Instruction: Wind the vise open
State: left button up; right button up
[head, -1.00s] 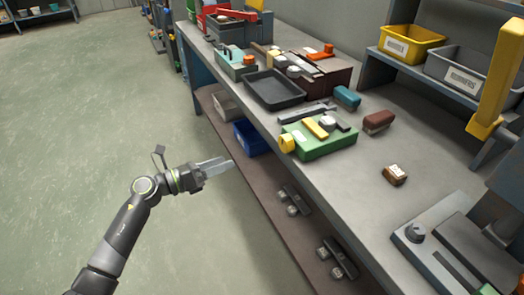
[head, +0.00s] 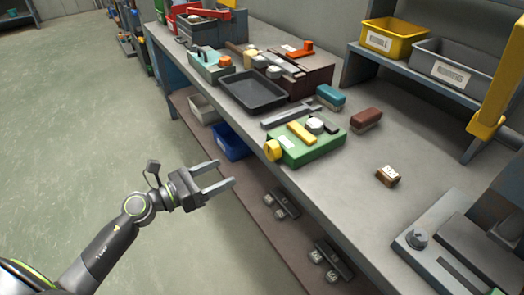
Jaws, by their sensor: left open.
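A green block-like fixture (head: 312,153) with a yellow knob (head: 273,150) at its near left end sits at the bench's front edge. It carries a yellow bar and a pale round piece. It may be the vise, but I cannot tell for sure. A teal fixture (head: 207,70) with an orange knob stands farther back. My left gripper (head: 227,172) is open and empty, its two fingers apart. It is in front of the bench, lower left of the yellow knob and not touching it. My right gripper is out of view.
A dark tray (head: 253,104) lies behind the green fixture. Teal (head: 330,97) and brown (head: 366,120) brush-like blocks and a small labelled block (head: 388,175) lie on the bench. A grey machine base stands at right. The lower shelf (head: 290,243) holds bins and metal parts. Floor at left is clear.

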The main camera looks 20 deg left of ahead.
aim_at(268, 152)
pick_arm(q)
jog(key=p+x, duration=0.2)
jog(key=x, duration=1)
jog(key=shift+d, duration=0.1)
jog(key=shift+w+d, duration=0.25)
jog(key=shift+w, duration=0.15)
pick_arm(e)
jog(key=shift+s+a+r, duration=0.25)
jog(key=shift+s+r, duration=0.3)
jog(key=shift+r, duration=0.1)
